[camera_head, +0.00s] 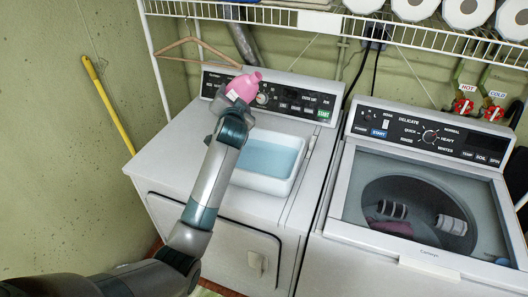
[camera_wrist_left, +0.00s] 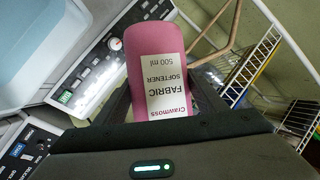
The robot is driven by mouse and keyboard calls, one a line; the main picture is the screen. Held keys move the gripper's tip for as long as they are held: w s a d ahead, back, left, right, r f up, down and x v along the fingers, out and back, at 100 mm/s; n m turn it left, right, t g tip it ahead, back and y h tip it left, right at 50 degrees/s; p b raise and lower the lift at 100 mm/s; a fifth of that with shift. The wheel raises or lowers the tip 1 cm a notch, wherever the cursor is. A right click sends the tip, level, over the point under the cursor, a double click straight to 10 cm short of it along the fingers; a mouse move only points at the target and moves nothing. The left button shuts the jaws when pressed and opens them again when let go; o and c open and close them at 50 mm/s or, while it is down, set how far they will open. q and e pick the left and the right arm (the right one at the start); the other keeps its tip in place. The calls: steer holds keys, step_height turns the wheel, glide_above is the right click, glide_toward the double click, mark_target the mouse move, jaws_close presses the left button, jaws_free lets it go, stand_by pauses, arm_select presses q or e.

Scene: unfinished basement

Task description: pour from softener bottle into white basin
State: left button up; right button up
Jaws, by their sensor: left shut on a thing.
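The pink softener bottle (camera_head: 243,87) is held in my left gripper (camera_head: 229,108) above the back left of the white basin. It looks tilted in the head view, with its narrow end toward the upper right. In the left wrist view the bottle (camera_wrist_left: 190,35) sits between the fingers, its white fabric softener label upside down. My left gripper (camera_wrist_left: 165,110) is shut on it. The white basin (camera_head: 262,186) stands on the left machine and holds blue liquid; my forearm covers part of its left side. No stream from the bottle is visible. My right gripper is not in view.
The left machine (camera_head: 176,150) has free top surface left of the basin. A washer with a clear lid (camera_head: 420,205) stands at right. A wire shelf (camera_head: 330,22) with paper rolls hangs above; a wooden hanger (camera_head: 190,42) hangs near the bottle. A yellow pole (camera_head: 108,105) leans at left.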

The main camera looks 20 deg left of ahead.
arm_select(q)
steer(key=shift+a+m, duration=0.3)
steer(key=shift+f+b, duration=0.15)
steer(key=shift+b, duration=0.2)
steer(key=shift+a+f+m+y+b, duration=0.15)
steer(key=shift+a+m+y+b, duration=0.15)
steer(key=shift+y, duration=0.1)
steer(key=shift+w+a+t, duration=0.1)
steer(key=shift+t, duration=0.2)
steer(key=shift+a+f+m+t+b, duration=0.25)
steer(key=shift+a+m+t+b, duration=0.05)
steer(key=shift+m+b, duration=0.35)
